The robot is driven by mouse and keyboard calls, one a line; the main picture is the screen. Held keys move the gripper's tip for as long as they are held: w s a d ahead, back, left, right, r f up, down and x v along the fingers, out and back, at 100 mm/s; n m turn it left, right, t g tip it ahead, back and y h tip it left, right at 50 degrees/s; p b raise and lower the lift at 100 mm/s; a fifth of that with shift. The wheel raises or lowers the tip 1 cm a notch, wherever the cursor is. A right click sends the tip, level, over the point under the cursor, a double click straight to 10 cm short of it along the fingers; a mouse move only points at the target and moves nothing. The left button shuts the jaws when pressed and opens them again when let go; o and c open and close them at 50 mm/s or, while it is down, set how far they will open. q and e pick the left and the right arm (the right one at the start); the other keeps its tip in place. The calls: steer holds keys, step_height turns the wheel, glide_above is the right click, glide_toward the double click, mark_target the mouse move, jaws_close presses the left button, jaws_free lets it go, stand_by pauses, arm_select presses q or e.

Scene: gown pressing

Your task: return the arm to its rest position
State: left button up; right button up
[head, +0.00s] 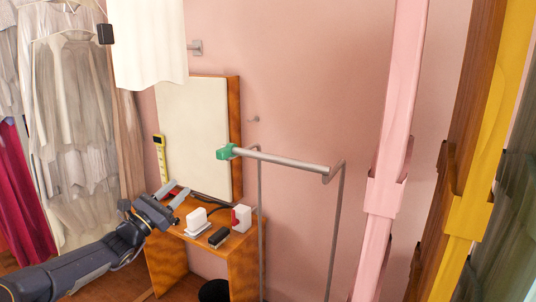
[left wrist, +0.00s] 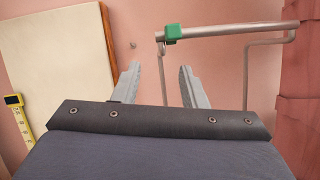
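My left arm comes in from the lower left in the head view, and its gripper (head: 173,192) is in front of the small wooden table. In the left wrist view the two fingers of this gripper (left wrist: 156,85) stand wide apart with nothing between them. The pink wall and part of a metal rack show beyond the fingers. My right gripper is in neither view.
The wooden table (head: 195,258) carries a white iron (head: 197,222), a dark brush (head: 218,237) and a white-and-red item (head: 241,218). A padded board (head: 196,135) leans behind it. A metal rail (head: 290,162) with a green clip (head: 224,152) stands right. Garments (head: 75,120) hang left.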

arm_select(q)
steer(key=s+d+m+g, duration=0.55)
steer(key=s+m, duration=0.25)
steer(key=s, duration=0.2)
steer(key=s+d+m+g, duration=0.5)
steer(key=s+d+m, duration=0.2)
steer(key=s, duration=0.4)
steer(key=s+a+f+m+y, duration=0.2)
steer(key=s+f+m+y, duration=0.1)
steer(key=s, duration=0.5)
steer(key=s+a+f+m+g+y, duration=0.1)
steer(key=s+a+f+m+y, duration=0.1)
steer(key=s+f, duration=0.4)
steer(key=s+a+f+m+g+y, duration=0.1)
steer(key=s+a+f+m+y, duration=0.2)
steer(key=s, duration=0.8)
step_height(320, 180, down, 2)
steer(key=shift+s+f+m+y, duration=0.15)
steer(key=shift+s+m+y, duration=0.05)
steer(key=shift+m+y, duration=0.6)
